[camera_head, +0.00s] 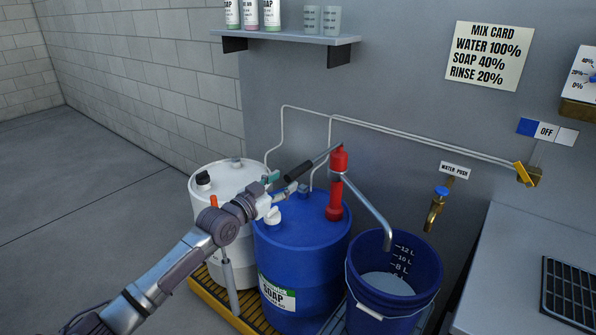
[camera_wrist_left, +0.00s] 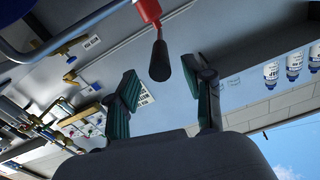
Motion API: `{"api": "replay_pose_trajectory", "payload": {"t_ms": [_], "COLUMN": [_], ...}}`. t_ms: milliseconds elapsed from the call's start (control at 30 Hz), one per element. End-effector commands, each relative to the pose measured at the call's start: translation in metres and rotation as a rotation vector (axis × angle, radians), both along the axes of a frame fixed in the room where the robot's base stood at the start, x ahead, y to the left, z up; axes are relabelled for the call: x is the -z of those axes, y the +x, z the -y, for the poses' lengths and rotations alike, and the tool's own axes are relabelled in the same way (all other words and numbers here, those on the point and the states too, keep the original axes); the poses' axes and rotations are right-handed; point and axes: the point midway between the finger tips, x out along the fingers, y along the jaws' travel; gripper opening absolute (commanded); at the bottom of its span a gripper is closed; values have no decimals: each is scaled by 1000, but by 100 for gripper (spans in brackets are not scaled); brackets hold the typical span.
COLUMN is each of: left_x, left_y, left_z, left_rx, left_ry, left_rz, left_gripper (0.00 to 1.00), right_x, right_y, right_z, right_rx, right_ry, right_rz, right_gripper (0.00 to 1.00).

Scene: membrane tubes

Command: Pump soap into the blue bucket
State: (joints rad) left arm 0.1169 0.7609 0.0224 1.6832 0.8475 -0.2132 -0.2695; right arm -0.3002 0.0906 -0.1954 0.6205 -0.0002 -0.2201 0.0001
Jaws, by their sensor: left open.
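The blue soap drum (camera_head: 300,245) carries a red hand pump (camera_head: 338,180) with a bent metal spout (camera_head: 368,208) and a lever with a black grip (camera_head: 299,171). The spout's end is over the blue bucket (camera_head: 431,268), which holds pale liquid (camera_head: 387,284) near the lower litre marks. My left gripper (camera_head: 288,182) is open above the drum, close to the grip's end. In the left wrist view, the black grip (camera_wrist_left: 160,61) shows in the gap between the open fingers (camera_wrist_left: 163,84), near their tips. Contact cannot be told. My right gripper is not in view.
A white drum (camera_head: 213,180) stands behind my left arm, on a yellow-edged grate (camera_head: 250,318). A brass tap (camera_head: 434,213) with a blue button is on the wall right of the pump. A grey counter (camera_head: 510,270) is at right. A shelf (camera_head: 285,37) holds bottles and cups.

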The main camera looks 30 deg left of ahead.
Motion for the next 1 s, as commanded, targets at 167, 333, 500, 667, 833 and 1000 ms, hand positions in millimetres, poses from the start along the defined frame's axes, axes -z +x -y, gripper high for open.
{"api": "replay_pose_trajectory", "payload": {"t_ms": [167,333,500,667,833,1000], "left_x": [-1,0,0,0,1,1], "left_y": [34,58,70,74,74,74], "left_z": [2,4,5,6,6,6], "left_rx": [-2,-1,-1,0,0,0], "left_ry": [-1,-1,0,0,0,0], "left_rz": [2,0,0,0,-1,-1], "left_gripper": [52,52,52,52,52,28], "right_x": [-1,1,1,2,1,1], "right_y": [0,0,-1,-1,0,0], "right_z": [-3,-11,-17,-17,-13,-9], "right_rx": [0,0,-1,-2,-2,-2], "right_ry": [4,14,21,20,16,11], "right_rz": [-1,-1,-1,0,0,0], "right_gripper": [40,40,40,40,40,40]}}
